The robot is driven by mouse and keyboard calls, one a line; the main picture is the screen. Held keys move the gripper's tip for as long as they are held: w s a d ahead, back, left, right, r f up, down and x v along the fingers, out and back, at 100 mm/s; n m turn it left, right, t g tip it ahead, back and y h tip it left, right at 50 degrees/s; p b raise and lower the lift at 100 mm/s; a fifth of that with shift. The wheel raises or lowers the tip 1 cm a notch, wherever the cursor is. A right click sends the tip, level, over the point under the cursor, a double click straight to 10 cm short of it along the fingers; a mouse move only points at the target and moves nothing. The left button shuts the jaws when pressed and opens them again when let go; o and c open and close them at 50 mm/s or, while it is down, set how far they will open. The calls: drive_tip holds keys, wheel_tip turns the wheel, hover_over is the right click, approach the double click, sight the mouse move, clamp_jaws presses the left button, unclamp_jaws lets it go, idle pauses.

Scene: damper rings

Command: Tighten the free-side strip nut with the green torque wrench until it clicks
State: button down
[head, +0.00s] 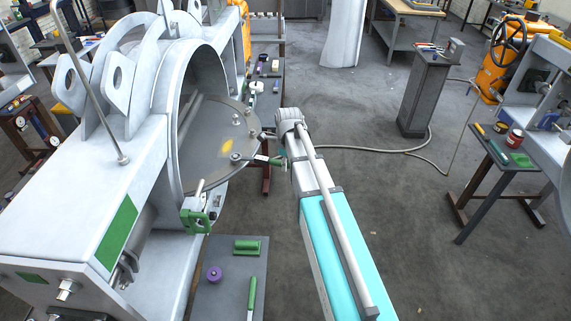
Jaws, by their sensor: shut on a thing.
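The green-handled torque wrench (266,160) lies across the right edge of the round grey damper disc (205,150). Its head reaches a strip nut (236,158) near the disc's lower right rim; whether it is fully seated on the nut is too small to tell. My gripper (281,154) is at the right end of the wrench and shut on its handle. My wrist partly hides the fingers. More bolts or nuts (251,140) show along the disc's right side.
A green clamp (196,215) sits at the housing's lower rim. Below it, a grey bench (228,291) holds a purple knob (214,274), a green block (247,246) and a green-handled tool (252,293). Open floor (400,230) lies to the right. A grey pedestal (426,95) stands farther back.

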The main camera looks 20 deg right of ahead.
drive_tip(key=shift+r, duration=0.25)
drive_tip(key=shift+r+p, duration=1.35)
drive_tip(key=shift+p, duration=0.25)
drive_tip(key=shift+s, duration=0.1)
idle(0.8)
